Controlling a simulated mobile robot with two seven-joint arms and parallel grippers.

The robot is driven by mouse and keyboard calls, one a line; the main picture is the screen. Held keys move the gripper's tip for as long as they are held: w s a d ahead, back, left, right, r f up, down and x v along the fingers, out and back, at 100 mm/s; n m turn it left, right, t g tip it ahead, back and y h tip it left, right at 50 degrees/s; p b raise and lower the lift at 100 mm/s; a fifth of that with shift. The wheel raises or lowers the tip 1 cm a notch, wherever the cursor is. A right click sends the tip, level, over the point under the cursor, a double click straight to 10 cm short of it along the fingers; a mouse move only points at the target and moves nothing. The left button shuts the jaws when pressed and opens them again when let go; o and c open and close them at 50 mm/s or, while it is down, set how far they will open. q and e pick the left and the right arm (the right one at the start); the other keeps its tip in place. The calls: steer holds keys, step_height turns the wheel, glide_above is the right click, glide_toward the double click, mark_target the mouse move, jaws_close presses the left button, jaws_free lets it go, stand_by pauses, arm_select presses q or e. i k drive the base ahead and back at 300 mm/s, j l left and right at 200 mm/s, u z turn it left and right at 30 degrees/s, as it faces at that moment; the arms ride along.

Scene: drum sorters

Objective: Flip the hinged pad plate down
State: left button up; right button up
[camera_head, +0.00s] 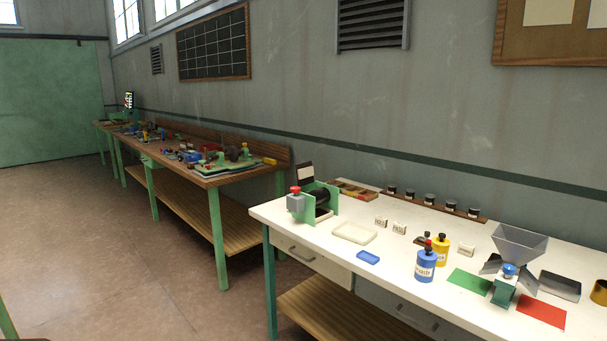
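A drum device (320,202) stands at the left end of the white-topped table, with green side plates, a dark drum between them and a grey box with a red knob (295,190). A dark plate with a pale band (305,175) stands upright behind the drum; it looks like the hinged pad plate, though its hinge is too small to make out. The plate's lower part is hidden behind the device. Neither of my grippers is in view.
A cluttered bench (215,181) stands farther left. Open floor lies at left.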

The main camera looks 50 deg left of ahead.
mark_target(305, 173)
steer(key=i+j+z, duration=0.15)
steer(key=j, duration=1.8)
steer(key=j+z, duration=0.15)
steer(key=j, duration=1.8)
steer(key=j+z, duration=0.2)
steer(key=j, duration=1.8)
